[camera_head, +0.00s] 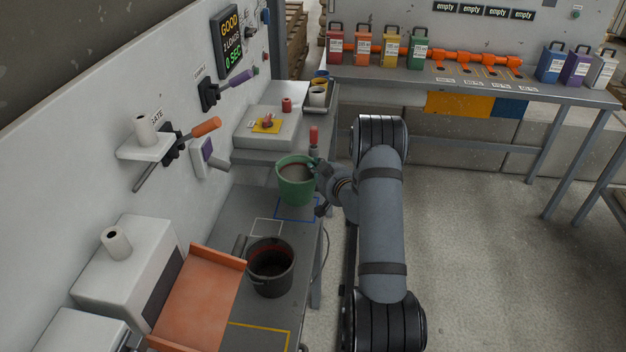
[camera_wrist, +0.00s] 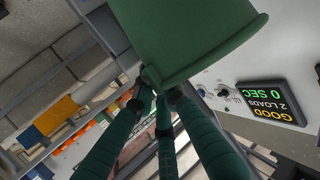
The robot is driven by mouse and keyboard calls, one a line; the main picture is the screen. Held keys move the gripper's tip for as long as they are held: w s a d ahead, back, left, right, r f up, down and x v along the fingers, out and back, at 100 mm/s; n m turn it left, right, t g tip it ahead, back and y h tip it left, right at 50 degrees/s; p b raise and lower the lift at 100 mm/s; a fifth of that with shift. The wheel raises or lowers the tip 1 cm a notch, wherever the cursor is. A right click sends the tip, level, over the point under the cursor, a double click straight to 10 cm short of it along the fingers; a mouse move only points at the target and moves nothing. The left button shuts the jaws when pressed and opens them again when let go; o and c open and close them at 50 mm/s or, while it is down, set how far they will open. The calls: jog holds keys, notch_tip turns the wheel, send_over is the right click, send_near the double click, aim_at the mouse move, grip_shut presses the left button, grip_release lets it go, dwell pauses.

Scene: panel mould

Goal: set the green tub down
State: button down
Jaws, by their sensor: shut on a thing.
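The green tub (camera_head: 293,184) is upright, with grey-brown material inside. It is over or on the blue-outlined square on the grey bench; I cannot tell whether its base touches. My gripper (camera_head: 321,184) is shut on the tub's right side, at its wall or rim. In the wrist view the green tub (camera_wrist: 190,35) fills the upper middle, and my gripper's fingers (camera_wrist: 152,92) meet at its rim. The blue outline (camera_head: 297,216) shows partly below the tub. The tub hides part of the bench behind it.
A dark bucket (camera_head: 270,268) stands on the bench in front of the tub, by an orange chute (camera_head: 205,300). A red-handled tool (camera_head: 314,140) stands just behind the tub. A white-outlined patch (camera_head: 267,227) lies between tub and bucket.

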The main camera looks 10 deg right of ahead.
jog(key=shift+w+a+f, duration=0.35)
jog(key=shift+a+f, duration=0.1)
jog(key=shift+a, duration=0.15)
jog(key=shift+f, duration=2)
jog(key=c, duration=1.7)
grip_release()
jog(key=shift+s, duration=0.1)
jog(key=b+v, duration=0.1)
jog(key=v, duration=1.1)
